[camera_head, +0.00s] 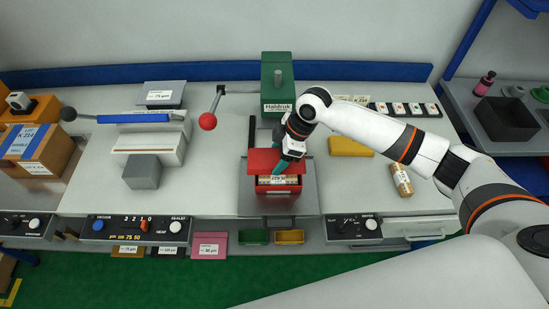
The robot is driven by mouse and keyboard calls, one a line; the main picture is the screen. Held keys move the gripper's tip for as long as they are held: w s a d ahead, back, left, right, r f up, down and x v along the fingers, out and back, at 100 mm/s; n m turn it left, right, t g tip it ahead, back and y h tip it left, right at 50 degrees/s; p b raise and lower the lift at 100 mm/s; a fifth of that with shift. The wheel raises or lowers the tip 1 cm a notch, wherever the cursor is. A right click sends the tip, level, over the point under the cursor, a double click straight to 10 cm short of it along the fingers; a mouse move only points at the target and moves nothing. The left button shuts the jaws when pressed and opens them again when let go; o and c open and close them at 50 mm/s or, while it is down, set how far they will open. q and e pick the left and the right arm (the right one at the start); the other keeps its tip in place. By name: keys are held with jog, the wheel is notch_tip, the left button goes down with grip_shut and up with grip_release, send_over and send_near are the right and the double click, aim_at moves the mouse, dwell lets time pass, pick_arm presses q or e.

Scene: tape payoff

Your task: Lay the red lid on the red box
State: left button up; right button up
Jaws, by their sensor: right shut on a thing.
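The red box (278,189) stands on a grey plate at the middle front of the bench. Its front part is open, and a pale labelled item (278,180) shows inside. The red lid (262,159) is over the rear part of the box, with the front part uncovered. I cannot tell whether the lid touches the rim. My right gripper (281,168), with teal fingertips, comes from the upper right and is shut on the red lid. The fingers and wrist hide the lid's right part. My left gripper is not in view.
A green Haldruk machine (277,85) stands behind the box. A lever with a red knob (208,121) is to the left. A yellow block (350,146) and a labelled roll (401,180) lie to the right, under or near my arm.

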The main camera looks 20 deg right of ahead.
aim_at(276, 179)
jog(key=shift+d+f+b, duration=0.6)
jog(key=shift+f+b, duration=0.3)
jog(key=shift+f, duration=0.05)
jog(key=b+x, duration=0.3)
jog(key=shift+s+d+f, duration=0.15)
jog(key=shift+d+f, duration=0.05)
jog(key=shift+d, duration=0.05)
jog(key=shift+f+b, duration=0.3)
jog(key=shift+b, duration=0.1)
jog(key=shift+d+f, duration=0.1)
jog(key=shift+f, duration=0.45)
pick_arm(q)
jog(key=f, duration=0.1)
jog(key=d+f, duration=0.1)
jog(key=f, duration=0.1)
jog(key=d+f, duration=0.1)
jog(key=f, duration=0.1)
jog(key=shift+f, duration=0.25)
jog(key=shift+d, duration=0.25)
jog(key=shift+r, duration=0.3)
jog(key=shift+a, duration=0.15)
pick_arm(e)
jog(key=shift+f, duration=0.95)
